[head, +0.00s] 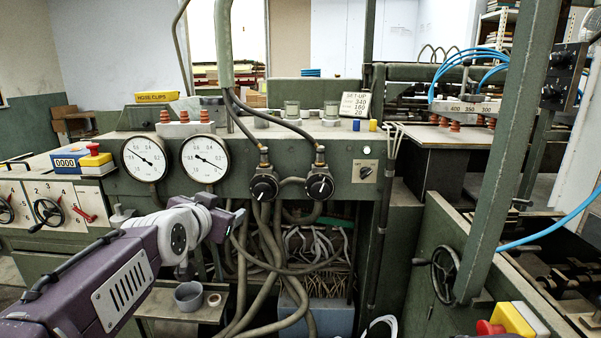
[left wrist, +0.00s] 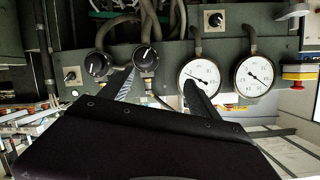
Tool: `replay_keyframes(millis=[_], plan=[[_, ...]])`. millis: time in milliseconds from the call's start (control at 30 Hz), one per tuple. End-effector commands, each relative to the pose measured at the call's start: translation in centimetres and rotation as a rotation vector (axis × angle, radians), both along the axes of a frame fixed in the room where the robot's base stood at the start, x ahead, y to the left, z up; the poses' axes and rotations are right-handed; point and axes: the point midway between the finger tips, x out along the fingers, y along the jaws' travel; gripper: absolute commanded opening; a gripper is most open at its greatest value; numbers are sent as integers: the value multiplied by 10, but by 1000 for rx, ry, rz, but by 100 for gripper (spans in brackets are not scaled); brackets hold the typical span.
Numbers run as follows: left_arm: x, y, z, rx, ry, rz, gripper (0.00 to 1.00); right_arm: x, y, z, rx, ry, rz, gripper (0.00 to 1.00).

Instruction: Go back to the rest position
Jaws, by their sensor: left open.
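My left arm (head: 120,285), purple and grey, comes in from the left in the head view. Its left gripper (head: 238,217) is in front of the green machine panel, below and right of the two round gauges. In the left wrist view the left gripper (left wrist: 160,85) shows two dark fingers spread apart with nothing between them. That view shows the panel upside down. My right arm and gripper are not in view.
The left gauge (head: 145,158), right gauge (head: 205,158) and black knobs (head: 264,187) are on the panel. Thick hoses (head: 270,270) hang close to the gripper. A grey cup (head: 188,297) stands on a low stand below. A slanted green post (head: 510,150) and handwheel (head: 446,274) are right.

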Motion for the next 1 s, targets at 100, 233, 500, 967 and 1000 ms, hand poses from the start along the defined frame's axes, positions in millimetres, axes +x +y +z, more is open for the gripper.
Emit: replay_keyframes(millis=[100,233,500,967,1000], plan=[[-11,-1,10,-14,206,5,71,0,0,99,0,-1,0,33],[-45,-2,-25,-42,435,25,71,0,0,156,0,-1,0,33],[-172,1,-104,-110,916,130,71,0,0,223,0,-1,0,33],[-249,5,-149,-200,1137,296,71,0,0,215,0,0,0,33],[-249,5,-148,-200,1137,296,71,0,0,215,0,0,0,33]])
